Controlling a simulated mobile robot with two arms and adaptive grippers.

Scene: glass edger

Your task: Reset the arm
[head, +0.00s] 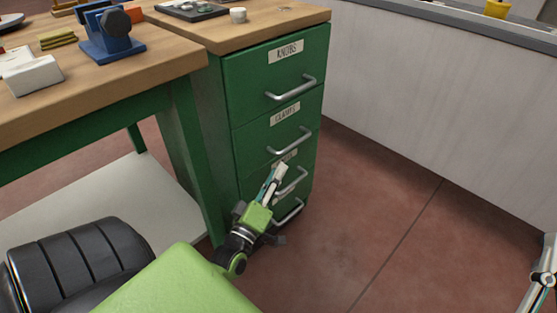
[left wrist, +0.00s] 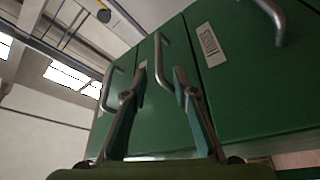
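My left gripper (head: 277,178) is in front of the third drawer of the green drawer cabinet (head: 245,140), close to that drawer's handle (head: 294,181). In the left wrist view its two fingers (left wrist: 157,80) stand apart with nothing gripped between them. Drawer handles show beyond the fingers, one partly behind the right-hand finger; I cannot tell whether it touches. At the right edge of the head view a part of my right arm (head: 543,278) shows; whether its gripper is open or shut cannot be seen.
The cabinet's drawers look closed; the upper labels read "KNOBS" and "CLAMPS". A wooden-topped workbench (head: 150,65) at left holds a blue device (head: 108,38) and a white block (head: 31,75). The red floor (head: 400,210) at right is clear.

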